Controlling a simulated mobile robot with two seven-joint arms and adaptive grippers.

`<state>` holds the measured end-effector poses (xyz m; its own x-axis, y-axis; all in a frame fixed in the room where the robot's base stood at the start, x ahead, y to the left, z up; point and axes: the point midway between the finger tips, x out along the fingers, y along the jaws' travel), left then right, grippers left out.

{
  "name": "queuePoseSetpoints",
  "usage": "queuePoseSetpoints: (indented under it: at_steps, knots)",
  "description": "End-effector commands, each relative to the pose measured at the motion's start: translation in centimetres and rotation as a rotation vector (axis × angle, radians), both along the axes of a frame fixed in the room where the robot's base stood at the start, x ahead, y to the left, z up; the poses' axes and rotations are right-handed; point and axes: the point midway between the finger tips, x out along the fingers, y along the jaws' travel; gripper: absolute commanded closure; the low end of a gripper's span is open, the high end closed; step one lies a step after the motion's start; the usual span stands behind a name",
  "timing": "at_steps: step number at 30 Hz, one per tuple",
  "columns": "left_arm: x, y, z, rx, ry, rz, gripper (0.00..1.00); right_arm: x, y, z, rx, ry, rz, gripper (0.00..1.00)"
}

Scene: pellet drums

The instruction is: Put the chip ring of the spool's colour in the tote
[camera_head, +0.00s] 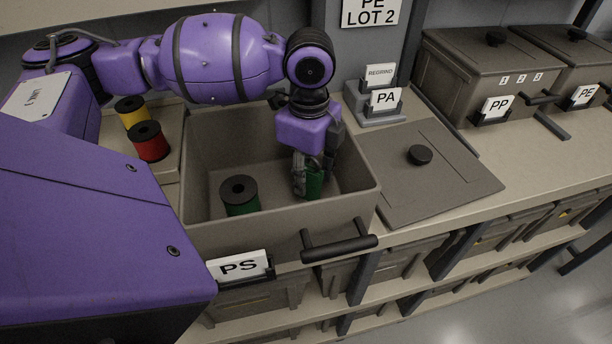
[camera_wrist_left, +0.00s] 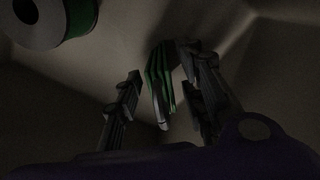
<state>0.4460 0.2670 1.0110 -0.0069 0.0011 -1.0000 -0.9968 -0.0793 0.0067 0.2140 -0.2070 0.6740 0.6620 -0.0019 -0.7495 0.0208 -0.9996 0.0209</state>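The open grey-brown tote (camera_head: 340,210) carries a PS card on its front. A green spool (camera_head: 238,208) with dark flanges stands in its left part; it also shows at the upper left of the left wrist view (camera_wrist_left: 82,14). My left gripper (camera_head: 309,178) reaches down inside the tote, right of the spool. The green chip ring (camera_head: 315,184) is at its fingers. In the left wrist view the green chips (camera_wrist_left: 158,75) lie between the fingers, close to the right one, with a gap to the left one. Whether they touch the floor is unclear. My right gripper is out of view.
A yellow spool (camera_head: 131,111) and a red spool (camera_head: 149,142) stand left of the tote. A flat lid with a knob (camera_head: 420,155) lies to the right. Sign holders marked REGRIND and PA (camera_head: 384,98) stand behind it. Lidded PP (camera_head: 480,75) and PE totes are farther right.

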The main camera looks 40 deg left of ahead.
Motion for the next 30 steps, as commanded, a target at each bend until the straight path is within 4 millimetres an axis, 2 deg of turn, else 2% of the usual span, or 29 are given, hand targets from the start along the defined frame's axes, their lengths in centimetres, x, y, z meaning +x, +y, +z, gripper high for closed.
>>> queuePoseSetpoints:
  at_steps: [1,3,6,10,17,30]
  knots:
    - [0.2,-0.1,2.6,-0.002,-0.023,0.000,0.63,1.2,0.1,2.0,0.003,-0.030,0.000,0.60]
    - [0.3,-0.1,4.5,-0.002,-0.028,0.002,0.63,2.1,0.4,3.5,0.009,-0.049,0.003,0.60]
    - [0.3,-0.1,6.8,-0.002,-0.031,0.001,0.63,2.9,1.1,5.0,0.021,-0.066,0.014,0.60]
    - [0.2,-0.1,9.0,-0.002,-0.027,0.001,0.63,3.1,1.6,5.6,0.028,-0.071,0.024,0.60]
    - [0.1,-0.1,10.6,-0.001,-0.011,-0.001,0.63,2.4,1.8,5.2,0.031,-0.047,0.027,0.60]
    - [0.1,0.0,10.5,-0.001,-0.005,0.000,0.63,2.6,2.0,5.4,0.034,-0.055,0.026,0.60]
